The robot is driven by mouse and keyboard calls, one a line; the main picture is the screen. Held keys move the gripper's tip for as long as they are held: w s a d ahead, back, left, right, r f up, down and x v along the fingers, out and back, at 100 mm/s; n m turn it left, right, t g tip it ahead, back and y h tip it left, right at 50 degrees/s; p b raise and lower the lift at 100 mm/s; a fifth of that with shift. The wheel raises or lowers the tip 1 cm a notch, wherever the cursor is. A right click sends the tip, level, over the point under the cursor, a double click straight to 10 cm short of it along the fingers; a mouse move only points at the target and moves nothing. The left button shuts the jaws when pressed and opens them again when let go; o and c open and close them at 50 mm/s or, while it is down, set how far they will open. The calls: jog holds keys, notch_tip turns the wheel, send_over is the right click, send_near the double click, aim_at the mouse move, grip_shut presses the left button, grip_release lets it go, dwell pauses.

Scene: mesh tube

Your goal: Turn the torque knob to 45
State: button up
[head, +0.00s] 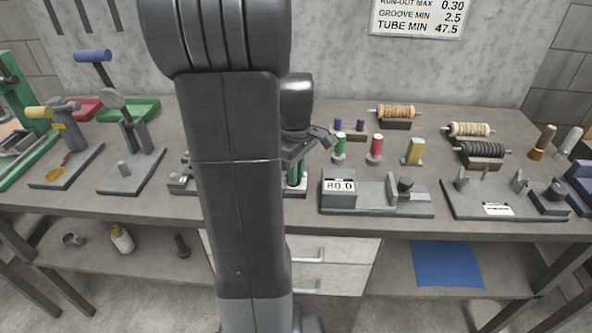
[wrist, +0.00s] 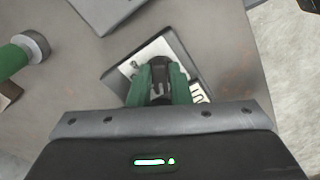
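My gripper (wrist: 160,84) points down at a small device on the bench, and its two green fingers stand on either side of a dark knob (wrist: 159,76). The knob sits on a dark plate with a white marked face (wrist: 167,48). The fingers hide much of the face, so I cannot read the setting. I see no clear gap between fingers and knob, but cannot tell whether they grip it. In the head view my gripper (head: 296,172) is low over the device, which is mostly hidden there.
A gauge reading 80.0 (head: 339,185) stands just right of my gripper. Green (head: 339,147), red (head: 375,146) and yellow (head: 414,151) pieces stand behind it. A long fixture (head: 496,203) is farther right. Lever tools (head: 133,150) stand left. My arm blocks the middle of the head view.

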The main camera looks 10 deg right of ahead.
grip_shut()
jog(key=shift+m, duration=0.4)
jog(key=m+p, duration=0.1)
jog(key=m, duration=0.2)
jog(key=shift+s+a+r+m, duration=0.1)
jog(key=shift+m, duration=0.2)
jog(key=m+p, duration=0.1)
jog(key=m, duration=0.2)
jog(key=shift+a+m, duration=0.15)
jog(key=shift+m, duration=0.15)
jog(key=shift+a+m+p, duration=0.1)
jog(key=shift+m+p, duration=0.2)
jog(key=shift+m, duration=1.6)
jog(key=o, duration=0.5)
grip_release()
